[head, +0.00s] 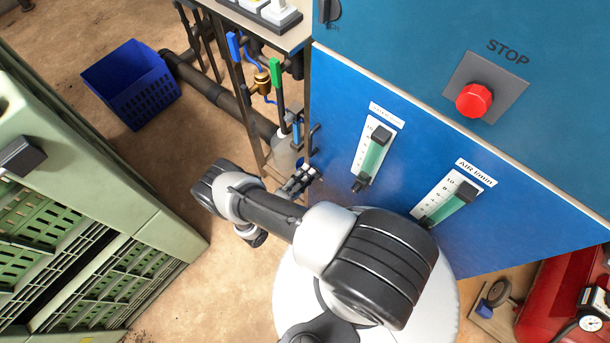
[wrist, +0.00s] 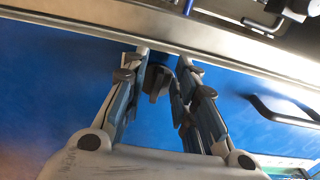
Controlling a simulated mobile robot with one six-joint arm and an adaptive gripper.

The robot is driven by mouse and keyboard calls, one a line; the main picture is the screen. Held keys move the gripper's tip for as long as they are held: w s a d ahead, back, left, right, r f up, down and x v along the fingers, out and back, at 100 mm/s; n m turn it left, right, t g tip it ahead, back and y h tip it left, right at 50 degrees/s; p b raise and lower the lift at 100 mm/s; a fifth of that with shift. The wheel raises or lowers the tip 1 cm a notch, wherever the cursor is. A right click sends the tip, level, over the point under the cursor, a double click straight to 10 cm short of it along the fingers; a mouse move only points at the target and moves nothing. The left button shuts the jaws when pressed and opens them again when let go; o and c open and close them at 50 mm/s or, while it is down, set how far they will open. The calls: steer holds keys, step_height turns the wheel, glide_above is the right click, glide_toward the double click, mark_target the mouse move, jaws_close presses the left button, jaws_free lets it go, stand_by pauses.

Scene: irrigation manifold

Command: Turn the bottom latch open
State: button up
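The bottom latch is a small dark knob (wrist: 157,80) on the blue panel in the wrist view, just below the panel's metal edge strip. My gripper (wrist: 162,68) is open, with one finger on each side of the knob and visible gaps between. Whether the fingertips reach its depth is hard to tell. In the head view my gripper (head: 303,180) is at the left edge of the blue panel (head: 335,120), and I cannot make out the bottom latch there.
A black handle (wrist: 284,110) stands out from the panel on the right in the wrist view. In the head view, pipes and a green-handled valve (head: 276,75) stand left of the panel. Two flow gauges, a red stop button (head: 474,100) and a green crate stack (head: 75,190) are nearby.

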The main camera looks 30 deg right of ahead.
steer(key=v, duration=1.2)
stand_by(0.5)
